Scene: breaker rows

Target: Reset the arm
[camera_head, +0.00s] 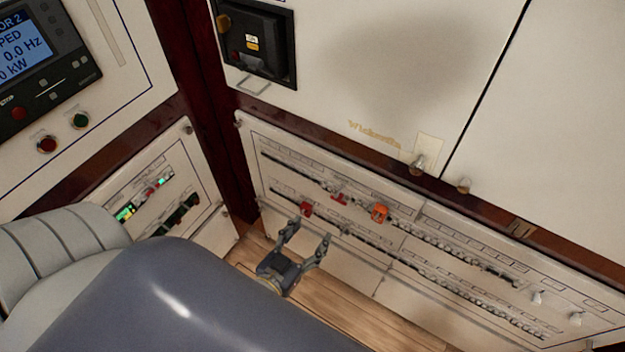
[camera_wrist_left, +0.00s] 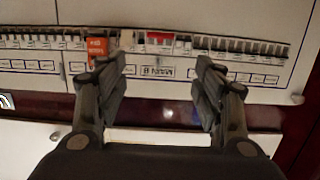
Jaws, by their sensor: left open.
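My left gripper (camera_head: 308,240) is open and empty in the head view, in front of the lower breaker panel (camera_head: 400,291). Its two fingers point up toward the breaker rows and stand apart. In the left wrist view the open fingers (camera_wrist_left: 165,85) frame part of a breaker row. An orange breaker piece (camera_wrist_left: 97,47) shows by the left finger, and a red switch (camera_wrist_left: 160,38) shows between the fingers. My left arm covers the bottom left of the head view. My right gripper is in neither view.
A control panel with a lit screen (camera_head: 25,48) is at the upper left. A black breaker unit (camera_head: 258,42) sits in the white cabinet above. A small breaker panel (camera_head: 158,195) is at the left. Wooden floor (camera_head: 340,308) shows below the gripper.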

